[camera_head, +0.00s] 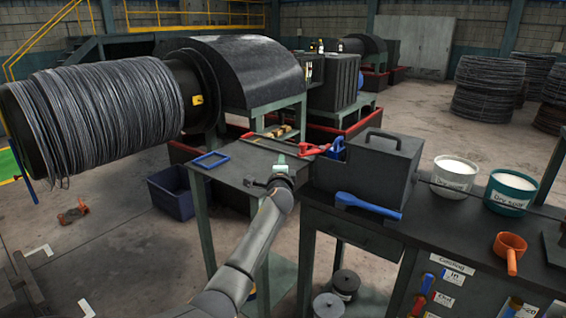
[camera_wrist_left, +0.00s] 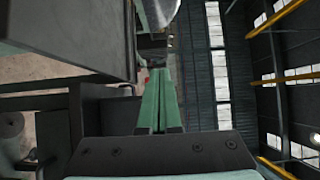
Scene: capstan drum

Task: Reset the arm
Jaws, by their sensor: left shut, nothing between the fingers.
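My left arm (camera_head: 248,250) comes in from the bottom of the head view and reaches up over the small dark table (camera_head: 235,172). My left gripper (camera_head: 279,160) is at its far end, in front of the grey box with a handle (camera_head: 375,170) and to its left. In the left wrist view its two green fingers (camera_wrist_left: 158,98) lie together, with nothing held between them. My right gripper is not in view.
A blue frame (camera_head: 210,159) lies on the small table, and a red tool (camera_head: 312,149) is just beyond my gripper. A blue scoop (camera_head: 368,206), white-filled tubs (camera_head: 454,173) and an orange scoop (camera_head: 510,250) are on the right bench. A large wire-wound drum (camera_head: 95,110) stands at left.

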